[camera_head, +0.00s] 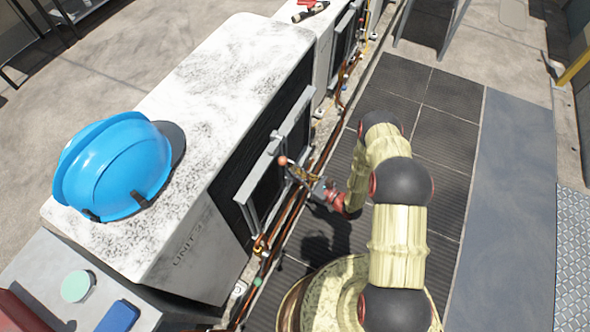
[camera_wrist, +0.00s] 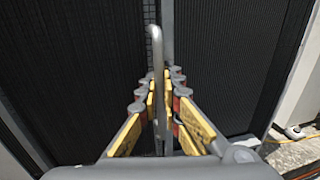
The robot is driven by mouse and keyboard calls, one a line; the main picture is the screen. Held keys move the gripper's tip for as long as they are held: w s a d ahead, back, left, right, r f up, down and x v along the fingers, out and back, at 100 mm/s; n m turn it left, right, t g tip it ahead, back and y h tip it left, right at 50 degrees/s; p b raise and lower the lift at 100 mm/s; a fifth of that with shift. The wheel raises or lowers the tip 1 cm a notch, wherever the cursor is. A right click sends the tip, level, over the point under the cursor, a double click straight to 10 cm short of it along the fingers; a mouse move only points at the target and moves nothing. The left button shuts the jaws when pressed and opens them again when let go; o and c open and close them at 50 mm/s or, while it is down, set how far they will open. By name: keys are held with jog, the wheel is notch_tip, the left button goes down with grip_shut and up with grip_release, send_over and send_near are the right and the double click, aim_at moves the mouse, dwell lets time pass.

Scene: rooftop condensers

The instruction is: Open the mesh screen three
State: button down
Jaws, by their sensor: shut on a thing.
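The mesh screen (camera_head: 262,193) is a dark panel in a grey frame on the side of a white-topped condenser unit (camera_head: 225,75). Lettering on the unit's grey end begins "UNIT". My gripper (camera_head: 295,172) is at the screen's outer face, near an orange ball. In the wrist view my gripper (camera_wrist: 160,85) is shut on a grey bar-shaped handle (camera_wrist: 157,60), which stands upright between the yellow-padded fingers. Dark ribbed mesh (camera_wrist: 235,60) fills the view behind it. The handle's lower end is partly hidden by the fingers.
A blue hard hat (camera_head: 115,165) sits on the unit's top. Copper pipes (camera_head: 285,222) run along the unit's foot. A grey box (camera_head: 60,275) with a blue item stands at lower left. Dark floor mats (camera_head: 455,92) and a grey walkway (camera_head: 512,200) lie clear to the right.

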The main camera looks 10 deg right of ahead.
jog(key=c, duration=2)
grip_release()
jog(key=shift+d, duration=0.1)
jog(key=shift+v, duration=6)
jog(key=shift+f, duration=0.1)
